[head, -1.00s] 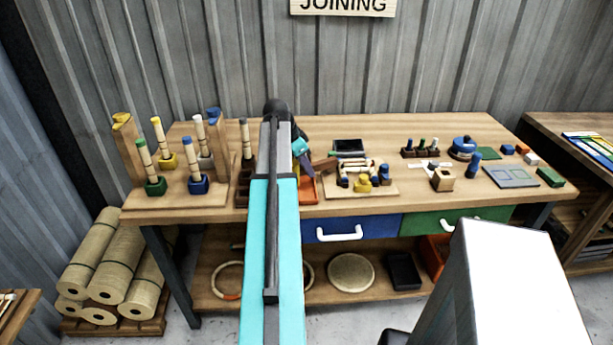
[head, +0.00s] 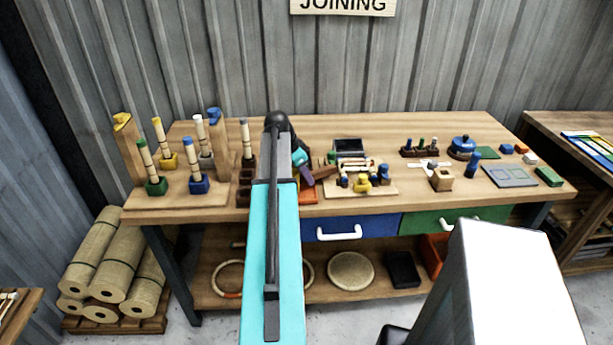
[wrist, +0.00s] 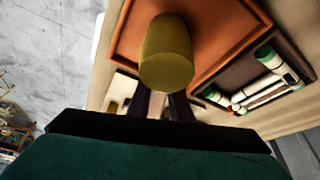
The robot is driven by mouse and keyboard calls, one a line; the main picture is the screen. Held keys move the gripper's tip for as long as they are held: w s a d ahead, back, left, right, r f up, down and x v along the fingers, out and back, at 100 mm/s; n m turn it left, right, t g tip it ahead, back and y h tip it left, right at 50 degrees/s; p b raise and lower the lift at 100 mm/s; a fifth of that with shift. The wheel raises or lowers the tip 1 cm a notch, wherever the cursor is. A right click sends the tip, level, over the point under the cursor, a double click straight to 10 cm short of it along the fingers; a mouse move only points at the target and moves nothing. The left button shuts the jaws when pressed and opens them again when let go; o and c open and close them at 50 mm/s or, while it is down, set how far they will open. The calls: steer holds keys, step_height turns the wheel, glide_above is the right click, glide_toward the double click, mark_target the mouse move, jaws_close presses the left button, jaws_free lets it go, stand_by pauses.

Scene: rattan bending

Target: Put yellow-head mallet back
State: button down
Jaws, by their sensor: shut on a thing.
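The yellow-head mallet shows in the wrist view, its dull yellow head (wrist: 165,55) large and close to the camera. My gripper (wrist: 158,106) is shut on its pale handle, just below the head. The mallet hangs over or in front of an orange tray (wrist: 212,38); I cannot tell the gap. Part of the rack is hidden.
The orange tray (head: 308,196) is partly hidden by my arm. A dark tray (wrist: 243,92) beside it holds green-and-white tools (wrist: 271,77). Pegged stands (head: 156,184) fill the bench's left end. A board with a yellow fixture (head: 362,184) lies right of my arm. The bench's back strip is clear.

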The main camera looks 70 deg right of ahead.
steer(key=shift+f, duration=0.1)
steer(key=c, duration=1.6)
jaws_free()
steer(key=shift+r, duration=0.2)
steer(key=shift+b+v, duration=1.05)
steer(key=shift+v, duration=4.9)
steer(key=shift+r, duration=0.1)
